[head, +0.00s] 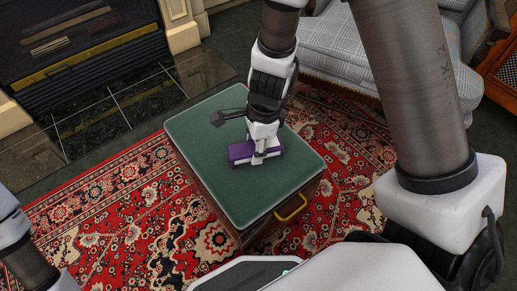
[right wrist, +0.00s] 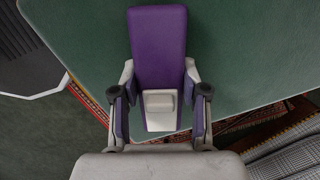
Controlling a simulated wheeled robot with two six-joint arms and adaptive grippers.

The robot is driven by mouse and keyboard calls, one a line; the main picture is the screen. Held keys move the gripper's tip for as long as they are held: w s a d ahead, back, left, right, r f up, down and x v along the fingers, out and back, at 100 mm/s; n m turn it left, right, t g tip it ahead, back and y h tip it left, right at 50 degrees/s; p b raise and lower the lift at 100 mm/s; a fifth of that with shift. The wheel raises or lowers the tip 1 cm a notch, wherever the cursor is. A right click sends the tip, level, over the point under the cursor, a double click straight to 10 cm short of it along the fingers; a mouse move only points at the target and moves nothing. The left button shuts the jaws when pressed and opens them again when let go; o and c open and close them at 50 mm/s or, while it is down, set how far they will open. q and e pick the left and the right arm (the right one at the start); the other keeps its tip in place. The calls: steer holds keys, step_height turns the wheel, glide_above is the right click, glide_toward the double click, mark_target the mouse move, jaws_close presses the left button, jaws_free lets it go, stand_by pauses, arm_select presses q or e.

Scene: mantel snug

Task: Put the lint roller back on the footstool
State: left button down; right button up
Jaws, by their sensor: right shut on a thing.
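The footstool (head: 200,130) has a flat green padded top, brown sides and a gold handle on its front. My right gripper (head: 262,152) points down over the right-hand part of this top. It is shut on the lint roller (head: 240,152), a purple block with a pale grey part. In the right wrist view the lint roller (right wrist: 158,45) lies between the two fingers, with the green top behind it. It is at or just above the top; I cannot tell whether it touches. My left arm shows only at the left edge, with its gripper out of view.
The footstool stands on a red patterned rug (head: 110,205). A fireplace (head: 75,45) with a dark tiled hearth (head: 110,115) is at the upper left. A checked armchair (head: 340,45) stands at the back right. The left part of the green top is clear.

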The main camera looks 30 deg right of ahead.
steer(key=shift+f, duration=0.2)
steer(key=o, duration=1.2)
arm_select(q)
steer(key=shift+f, duration=0.25)
step_height(320, 180, up, 11)
steer(key=p, duration=1.1)
steer(key=shift+r+p, duration=0.2)
steer(key=shift+p, duration=0.1)
arm_select(e)
step_height(320, 180, up, 12)
steer(key=d, duration=0.1)
steer(key=shift+s+d+r, duration=0.15)
steer(key=shift+s+d, duration=0.1)
steer(key=shift+d, duration=0.1)
arm_select(q)
steer(key=shift+f, duration=0.1)
